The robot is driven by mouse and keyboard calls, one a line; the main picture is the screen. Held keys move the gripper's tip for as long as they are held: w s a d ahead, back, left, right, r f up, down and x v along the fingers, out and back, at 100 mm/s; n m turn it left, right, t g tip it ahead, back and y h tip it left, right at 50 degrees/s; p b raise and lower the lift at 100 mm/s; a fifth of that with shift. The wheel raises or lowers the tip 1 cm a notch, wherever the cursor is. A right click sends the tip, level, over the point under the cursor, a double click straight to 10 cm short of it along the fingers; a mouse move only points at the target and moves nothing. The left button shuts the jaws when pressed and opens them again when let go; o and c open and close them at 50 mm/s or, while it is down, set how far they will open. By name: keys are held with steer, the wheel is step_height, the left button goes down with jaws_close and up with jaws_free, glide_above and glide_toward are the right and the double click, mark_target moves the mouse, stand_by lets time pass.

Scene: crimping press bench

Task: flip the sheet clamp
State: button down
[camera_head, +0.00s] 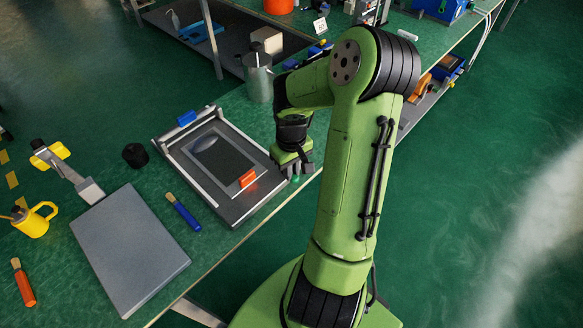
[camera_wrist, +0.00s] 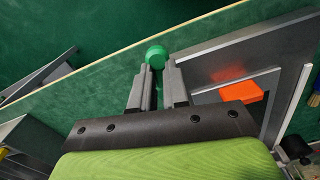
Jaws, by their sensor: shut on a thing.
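My gripper (camera_wrist: 160,68) is shut on a green round knob (camera_wrist: 156,53) near the bench's front edge. The knob also shows in the head view (camera_head: 295,179), partly hidden by my gripper (camera_head: 291,168). The knob sits at the right side of a grey framed fixture (camera_head: 178,163), which has a dark flat panel (camera_head: 219,158) in it. An orange block (camera_head: 247,178) is at the panel's front right, and a blue block (camera_head: 187,118) is on the fixture's back left rail. I cannot tell which part is the sheet clamp. Any link below the knob is hidden.
A grey slab (camera_head: 130,245) lies left of the fixture, with a blue-handled tool (camera_head: 183,213) between them. A black cylinder (camera_head: 135,155) and a metal can (camera_head: 258,78) stand nearby. Open floor lies beyond the bench's edge.

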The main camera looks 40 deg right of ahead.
steer(key=m, duration=0.2)
steer(key=a+m, duration=0.1)
steer(key=m, duration=0.1)
steer(key=shift+w+p, duration=0.25)
steer(key=shift+p, duration=0.05)
steer(key=m, duration=0.3)
steer(key=shift+w+a+m, duration=0.3)
steer(key=shift+a+m, duration=0.1)
steer(key=m, duration=0.3)
steer(key=shift+w+a+m, duration=0.25)
steer(key=shift+w+m, duration=0.05)
steer(key=shift+w, duration=0.1)
steer(key=shift+w+a+m, duration=0.1)
steer(key=shift+w+m, duration=0.2)
steer(key=shift+m, duration=0.75)
steer(key=shift+w+m, duration=0.25)
steer(key=shift+m, duration=0.8)
steer(key=c, duration=1.1)
jaws_free()
